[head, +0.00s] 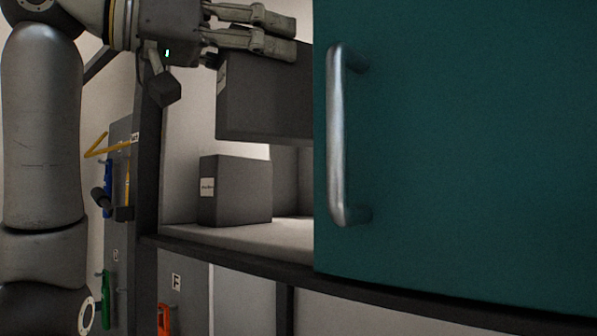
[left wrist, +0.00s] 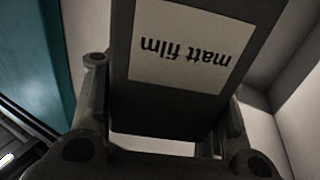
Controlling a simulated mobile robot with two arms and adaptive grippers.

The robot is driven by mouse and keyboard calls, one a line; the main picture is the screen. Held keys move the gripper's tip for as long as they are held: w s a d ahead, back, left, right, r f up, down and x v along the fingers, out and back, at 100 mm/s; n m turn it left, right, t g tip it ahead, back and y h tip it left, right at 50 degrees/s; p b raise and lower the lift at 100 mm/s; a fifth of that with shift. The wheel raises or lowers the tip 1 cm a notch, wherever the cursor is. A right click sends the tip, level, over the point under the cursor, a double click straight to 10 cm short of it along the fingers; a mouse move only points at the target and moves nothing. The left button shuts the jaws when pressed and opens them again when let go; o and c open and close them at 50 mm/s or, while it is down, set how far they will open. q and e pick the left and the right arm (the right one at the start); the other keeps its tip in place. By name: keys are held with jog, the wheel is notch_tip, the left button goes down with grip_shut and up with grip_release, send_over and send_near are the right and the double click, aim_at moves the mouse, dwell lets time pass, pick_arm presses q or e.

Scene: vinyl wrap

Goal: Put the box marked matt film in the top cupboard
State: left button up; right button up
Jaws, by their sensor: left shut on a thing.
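The box marked matt film (left wrist: 180,45) is dark grey with a white label, whose text reads upside down in the left wrist view. My left gripper (head: 278,32) is shut on it, with fingers on both sides. In the head view the held box (head: 265,98) is raised in the opening of the top cupboard (head: 240,231), above its floor. Its right part is hidden behind the teal door (head: 450,150). My right gripper is not in view.
Another dark box (head: 240,190) with a small, unreadable label stands on the cupboard floor below the held box. The door has a metal handle (head: 338,135). Tools hang at the left, including a green one (head: 105,298) and an orange one (head: 164,319).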

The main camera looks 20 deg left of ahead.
pick_arm(q)
jog(key=w+a+f+p, duration=0.1)
jog(key=w+f+p, duration=0.3)
jog(key=w+f, duration=0.7)
jog(key=shift+f, duration=0.3)
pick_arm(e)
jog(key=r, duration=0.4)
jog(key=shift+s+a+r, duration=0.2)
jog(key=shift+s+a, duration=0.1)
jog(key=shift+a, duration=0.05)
